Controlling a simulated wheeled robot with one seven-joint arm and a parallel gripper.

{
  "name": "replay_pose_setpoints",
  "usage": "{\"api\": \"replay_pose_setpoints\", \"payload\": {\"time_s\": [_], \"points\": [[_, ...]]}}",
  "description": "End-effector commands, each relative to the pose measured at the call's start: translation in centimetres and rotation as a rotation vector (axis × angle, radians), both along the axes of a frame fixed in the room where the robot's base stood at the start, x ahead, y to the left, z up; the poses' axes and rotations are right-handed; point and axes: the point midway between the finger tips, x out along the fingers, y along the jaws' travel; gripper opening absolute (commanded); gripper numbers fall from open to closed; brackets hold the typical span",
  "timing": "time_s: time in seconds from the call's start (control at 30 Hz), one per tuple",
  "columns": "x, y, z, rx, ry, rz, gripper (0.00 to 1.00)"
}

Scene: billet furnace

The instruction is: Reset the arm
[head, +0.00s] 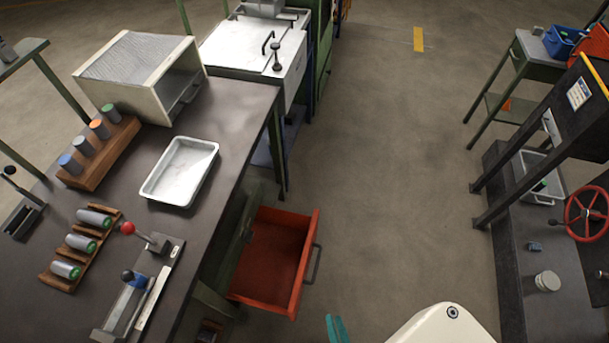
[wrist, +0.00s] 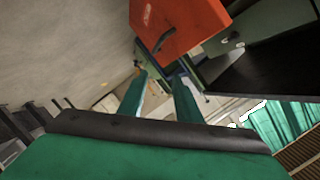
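My gripper (head: 338,328) shows at the bottom edge of the head view, where only its teal fingertips are in the picture. It is over the floor, to the right of the open red drawer (head: 275,262). In the wrist view my gripper (wrist: 162,80) has its two teal fingers apart with nothing between them, so it is open and empty. The red drawer front with its dark handle (wrist: 165,40) shows beyond the fingertips in the wrist view. Most of my arm is out of view.
A dark workbench (head: 235,128) on the left carries a white tray (head: 180,170), two wooden racks of billets (head: 100,150) and a lever fixture (head: 140,290). The furnace box (head: 140,75) stands behind. A press with a red handwheel (head: 587,213) is on the right. Floor between is clear.

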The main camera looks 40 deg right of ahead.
Motion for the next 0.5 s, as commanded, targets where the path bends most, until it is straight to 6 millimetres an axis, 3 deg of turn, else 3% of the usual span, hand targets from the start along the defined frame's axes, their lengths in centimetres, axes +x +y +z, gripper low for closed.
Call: {"api": "replay_pose_setpoints", "payload": {"time_s": [0.27,0.5], "points": [[1.7,5.2,8.0,-0.196,0.073,0.191,0.31],[3.2,10.8,17.5,-0.399,0.119,0.358,0.31]]}}
